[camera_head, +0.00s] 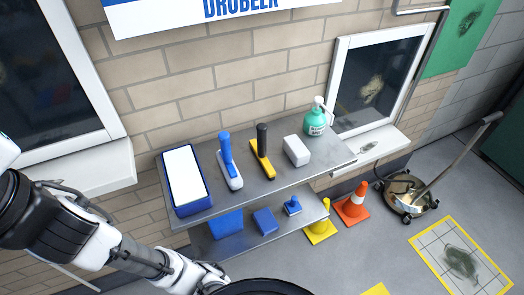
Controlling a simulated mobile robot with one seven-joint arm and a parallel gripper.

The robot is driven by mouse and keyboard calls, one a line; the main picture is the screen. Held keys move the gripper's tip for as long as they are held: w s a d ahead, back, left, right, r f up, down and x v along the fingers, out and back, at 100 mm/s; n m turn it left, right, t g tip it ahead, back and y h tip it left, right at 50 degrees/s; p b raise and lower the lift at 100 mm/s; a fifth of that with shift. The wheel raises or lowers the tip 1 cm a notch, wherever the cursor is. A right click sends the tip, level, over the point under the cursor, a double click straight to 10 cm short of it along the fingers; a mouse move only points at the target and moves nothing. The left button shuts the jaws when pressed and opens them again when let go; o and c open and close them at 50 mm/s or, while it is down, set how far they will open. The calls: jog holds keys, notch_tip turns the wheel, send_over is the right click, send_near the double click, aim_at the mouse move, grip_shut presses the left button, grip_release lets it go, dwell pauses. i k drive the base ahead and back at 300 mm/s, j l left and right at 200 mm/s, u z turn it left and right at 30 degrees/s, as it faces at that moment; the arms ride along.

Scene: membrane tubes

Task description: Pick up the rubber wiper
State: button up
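Two handled tools stand on the grey metal shelf (250,194). One is a yellow-based tool (262,167) with an upright black handle, which looks most like the rubber wiper. The other is a blue-handled tool (227,160) with a pale base, just left of it. I cannot tell for certain which is the wiper. Both rest on the top surface, with nothing touching them. My arm reaches along the lower left to the bottom edge, below the shelf. My gripper itself does not show.
A blue tray with a white inside (171,208) lies left on the shelf. A white block (296,151) and a green spray bottle (316,122) stand right. Blue items (265,221) sit on the lower shelf.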

aim_at(259, 146)
jog(key=l+u, duration=0.4)
jog(key=l, duration=0.4)
jog(key=k+l+u, duration=0.15)
jog(key=l+u, duration=0.25)
jog(key=l, duration=0.35)
jog(key=i, duration=0.5)
